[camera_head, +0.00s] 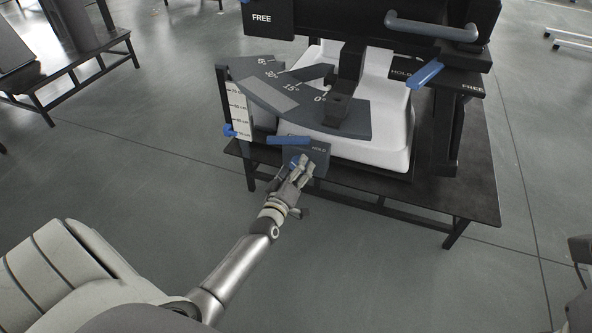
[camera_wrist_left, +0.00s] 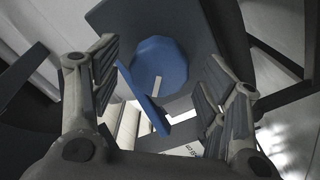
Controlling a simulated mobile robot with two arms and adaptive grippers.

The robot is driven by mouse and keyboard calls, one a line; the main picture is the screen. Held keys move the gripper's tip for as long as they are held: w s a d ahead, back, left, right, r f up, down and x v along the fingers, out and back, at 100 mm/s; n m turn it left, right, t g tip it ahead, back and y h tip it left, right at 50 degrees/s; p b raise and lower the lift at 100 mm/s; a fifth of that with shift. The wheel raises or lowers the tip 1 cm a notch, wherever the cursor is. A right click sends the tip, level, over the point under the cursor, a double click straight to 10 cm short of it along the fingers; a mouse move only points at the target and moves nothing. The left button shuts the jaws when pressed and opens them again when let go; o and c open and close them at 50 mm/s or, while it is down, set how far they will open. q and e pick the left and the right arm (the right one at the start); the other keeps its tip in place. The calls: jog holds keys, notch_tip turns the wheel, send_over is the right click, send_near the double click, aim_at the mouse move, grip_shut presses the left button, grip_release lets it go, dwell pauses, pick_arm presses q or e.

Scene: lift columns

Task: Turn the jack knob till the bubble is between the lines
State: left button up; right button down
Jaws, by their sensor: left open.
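A blue knob (camera_wrist_left: 160,65) with a white mark sits on a dark grey housing, between the fingers of my left gripper (camera_wrist_left: 158,85) in the left wrist view. The fingers are open, one on each side, and contact with the knob cannot be made out. In the head view my left gripper (camera_head: 300,172) reaches the front of the dark box marked HOLD (camera_head: 318,152), and only a little of the blue knob (camera_head: 295,160) shows behind the fingers. No bubble or pair of lines can be made out. My right gripper is not in view.
A white-bodied machine (camera_head: 385,140) with a grey angle scale (camera_head: 285,92) stands on a black table (camera_head: 455,190). Blue levers (camera_head: 288,140) and (camera_head: 425,74) a blue-grey handle (camera_head: 430,27) stick out nearby. A height scale (camera_head: 240,112) stands at its left. The floor in front is clear.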

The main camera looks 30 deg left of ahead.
pick_arm(q)
jog(key=v, duration=1.2)
dwell(0.4)
